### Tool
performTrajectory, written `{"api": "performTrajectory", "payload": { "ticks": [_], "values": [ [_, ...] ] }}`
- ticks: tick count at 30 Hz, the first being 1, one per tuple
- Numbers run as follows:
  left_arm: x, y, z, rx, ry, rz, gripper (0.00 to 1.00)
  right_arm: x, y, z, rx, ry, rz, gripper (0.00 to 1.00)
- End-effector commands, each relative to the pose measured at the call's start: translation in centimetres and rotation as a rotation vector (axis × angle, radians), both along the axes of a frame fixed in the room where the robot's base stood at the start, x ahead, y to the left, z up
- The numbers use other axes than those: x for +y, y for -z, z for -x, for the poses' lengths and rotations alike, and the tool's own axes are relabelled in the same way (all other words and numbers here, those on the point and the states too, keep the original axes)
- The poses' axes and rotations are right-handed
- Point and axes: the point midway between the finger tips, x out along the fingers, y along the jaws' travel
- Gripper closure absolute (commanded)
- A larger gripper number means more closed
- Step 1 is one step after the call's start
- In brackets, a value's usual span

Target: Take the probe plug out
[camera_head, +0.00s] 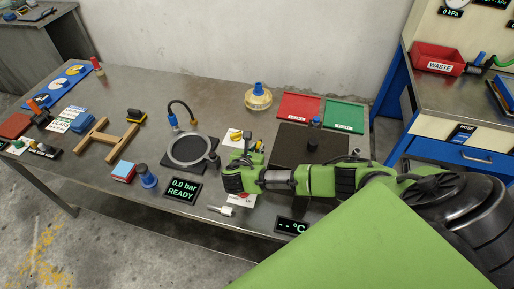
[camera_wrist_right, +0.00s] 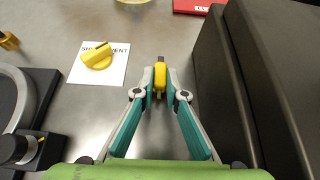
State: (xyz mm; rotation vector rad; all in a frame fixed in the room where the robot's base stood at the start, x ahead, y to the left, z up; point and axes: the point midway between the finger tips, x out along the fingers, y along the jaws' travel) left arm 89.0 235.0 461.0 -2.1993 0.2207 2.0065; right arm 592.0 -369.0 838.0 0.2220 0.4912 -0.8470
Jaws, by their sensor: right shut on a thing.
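My right gripper (camera_wrist_right: 160,84) is shut on a small yellow plug (camera_wrist_right: 159,75) with a dark end, which I take to be the probe plug. The plug stands between the fingertips, beside a dark block (camera_wrist_right: 218,75) on its right. I cannot tell whether its far end sits in a socket. In the head view the right gripper (camera_head: 249,155) reaches left across the bench, left of the dark block (camera_head: 298,143), and the plug is too small to make out clearly. A temperature display (camera_head: 292,227) shows dashes and °C. My left gripper is not in view.
A yellow knob (camera_wrist_right: 96,56) on a SHUT/VENT card lies left of the gripper. A grey ring (camera_head: 190,149) on a black plate is further left. Red (camera_head: 299,106) and green (camera_head: 344,115) trays lie behind the block. Bare metal bench surrounds the plug's left side.

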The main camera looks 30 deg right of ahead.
Motion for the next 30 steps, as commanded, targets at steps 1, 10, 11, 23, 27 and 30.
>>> {"api": "performTrajectory", "payload": {
  "ticks": [1,10,11,23,27,30],
  "values": [
    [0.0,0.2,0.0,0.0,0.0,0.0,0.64,0.0,0.3,0.0,0.0,0.0,0.0,1.0],
    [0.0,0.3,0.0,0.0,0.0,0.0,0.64,0.0,0.4,0.0,0.0,0.0,0.0,1.0],
    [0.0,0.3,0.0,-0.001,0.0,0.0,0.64,0.0,0.4,0.0,0.0,0.0,0.0,1.0],
    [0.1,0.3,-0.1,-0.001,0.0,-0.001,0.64,0.0,0.5,0.0,0.0,0.0,0.0,0.69],
    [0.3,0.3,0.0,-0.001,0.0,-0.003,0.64,0.3,0.3,0.3,0.001,0.0,0.001,0.69],
    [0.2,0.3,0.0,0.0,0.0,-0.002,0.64,1.2,-0.3,0.9,0.001,-0.002,-0.001,0.69]
  ]
}}
